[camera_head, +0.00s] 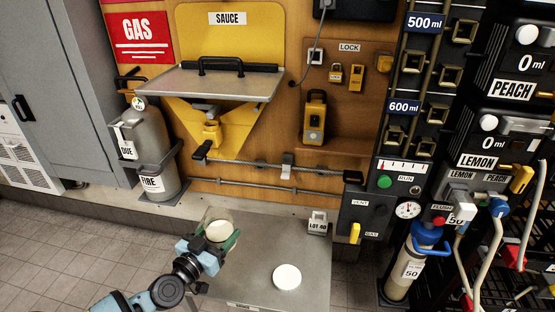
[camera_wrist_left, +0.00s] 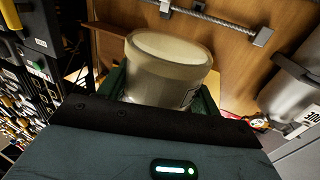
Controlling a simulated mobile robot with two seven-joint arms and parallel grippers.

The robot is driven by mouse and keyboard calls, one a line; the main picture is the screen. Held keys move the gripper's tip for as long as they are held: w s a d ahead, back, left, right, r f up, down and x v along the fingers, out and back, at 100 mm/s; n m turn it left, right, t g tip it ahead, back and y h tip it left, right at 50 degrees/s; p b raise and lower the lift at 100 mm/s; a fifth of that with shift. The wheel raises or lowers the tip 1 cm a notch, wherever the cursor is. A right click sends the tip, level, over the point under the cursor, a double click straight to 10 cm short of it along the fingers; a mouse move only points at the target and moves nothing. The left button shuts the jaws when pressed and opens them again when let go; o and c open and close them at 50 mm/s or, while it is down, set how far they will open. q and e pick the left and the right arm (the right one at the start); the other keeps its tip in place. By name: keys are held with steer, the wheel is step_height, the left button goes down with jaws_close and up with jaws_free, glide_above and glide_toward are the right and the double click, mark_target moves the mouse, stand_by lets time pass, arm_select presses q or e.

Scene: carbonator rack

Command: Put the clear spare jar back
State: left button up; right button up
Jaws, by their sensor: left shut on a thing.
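A clear jar (camera_head: 217,216) with a pale, cream-toned inside is held in my left gripper (camera_head: 220,243), low in the middle of the head view. The green fingers are shut on its sides. In the left wrist view the jar (camera_wrist_left: 168,68) is between the fingers, its round rim facing up and tilted a little; part of a label shows at its lower right, too small to read. The jar is at the left edge of the grey metal table (camera_head: 255,262); I cannot tell whether it touches the top. My right gripper is not in view.
A round white disc (camera_head: 287,277) lies on the table. A small block marked LOT 40 (camera_head: 317,222) stands at its back right. Tall dispensing racks (camera_head: 425,60) and hoses stand right; gas cylinders (camera_head: 150,135) left.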

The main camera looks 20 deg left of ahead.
arm_select(q)
steer(key=shift+r, duration=0.1)
steer(key=shift+d+r, duration=0.25)
steer(key=shift+r, duration=0.05)
steer(key=s+d+r+n+y, duration=0.1)
steer(key=s+d+r, duration=1)
steer(key=d+r, duration=0.25)
steer(key=s+r+p, duration=0.4)
steer(key=r+p, duration=0.4)
steer(key=p, duration=0.2)
steer(key=s+r+p, duration=0.4)
steer(key=r+p, duration=0.5)
steer(key=p, duration=0.1)
steer(key=shift+a+r, duration=0.2)
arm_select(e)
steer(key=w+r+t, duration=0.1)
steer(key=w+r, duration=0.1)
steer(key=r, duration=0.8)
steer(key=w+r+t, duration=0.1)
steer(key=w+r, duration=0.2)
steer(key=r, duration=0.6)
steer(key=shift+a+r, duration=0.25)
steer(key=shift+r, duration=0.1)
arm_select(q)
steer(key=shift+f, duration=0.1)
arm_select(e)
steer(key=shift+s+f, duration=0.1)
